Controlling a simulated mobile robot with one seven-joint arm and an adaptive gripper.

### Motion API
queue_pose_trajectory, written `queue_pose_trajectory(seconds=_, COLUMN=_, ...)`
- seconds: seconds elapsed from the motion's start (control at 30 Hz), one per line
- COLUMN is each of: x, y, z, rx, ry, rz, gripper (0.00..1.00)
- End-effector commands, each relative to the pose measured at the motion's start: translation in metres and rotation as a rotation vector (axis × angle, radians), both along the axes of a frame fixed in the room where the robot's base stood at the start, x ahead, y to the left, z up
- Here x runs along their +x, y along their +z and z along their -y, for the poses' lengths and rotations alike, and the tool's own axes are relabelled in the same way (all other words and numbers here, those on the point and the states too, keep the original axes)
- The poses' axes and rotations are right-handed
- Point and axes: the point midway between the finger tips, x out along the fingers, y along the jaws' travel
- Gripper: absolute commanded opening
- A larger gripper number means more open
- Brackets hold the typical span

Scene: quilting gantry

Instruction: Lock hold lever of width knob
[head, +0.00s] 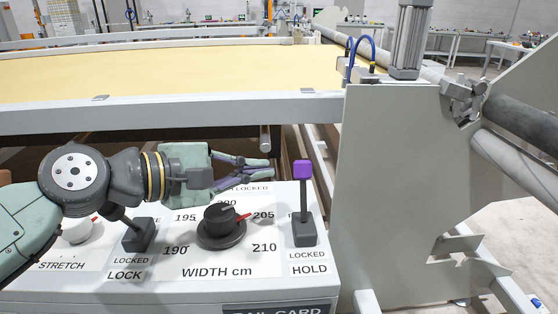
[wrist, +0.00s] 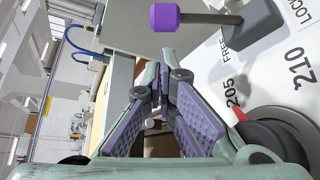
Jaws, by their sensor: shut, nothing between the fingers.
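The hold lever (head: 303,205) of the width knob stands upright at the right of the panel, with a purple grip on top, above a plate marked LOCKED and HOLD. In the wrist view its purple grip (wrist: 165,17) and grey shaft show at the top. The width knob (head: 221,226) is black with a red pointer towards 205; it also shows in the wrist view (wrist: 278,135). My gripper (head: 270,169) is shut and empty, above the panel, left of the purple grip and apart from it. In the wrist view my gripper (wrist: 159,65) points just below the grip.
A black lock lever (head: 139,235) and a white stretch knob (head: 77,231) are on the panel's left, under my arm. A grey side plate (head: 390,190) rises close to the right of the hold lever. The yellow quilting bed (head: 200,66) and its rail lie behind.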

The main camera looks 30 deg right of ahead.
Motion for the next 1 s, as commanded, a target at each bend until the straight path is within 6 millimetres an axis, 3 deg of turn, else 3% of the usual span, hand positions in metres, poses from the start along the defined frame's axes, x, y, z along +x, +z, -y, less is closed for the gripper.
queue_pose_trajectory(seconds=0.1, x=0.001, y=-0.004, z=0.022, rx=0.005, ry=-0.004, rz=-0.001, gripper=0.00)
queue_pose_trajectory(seconds=0.33, x=0.004, y=-0.012, z=0.046, rx=0.000, ry=-0.001, rz=-0.001, gripper=0.00)
queue_pose_trajectory(seconds=1.0, x=0.002, y=-0.016, z=0.049, rx=-0.018, ry=0.000, rz=0.032, gripper=0.00)
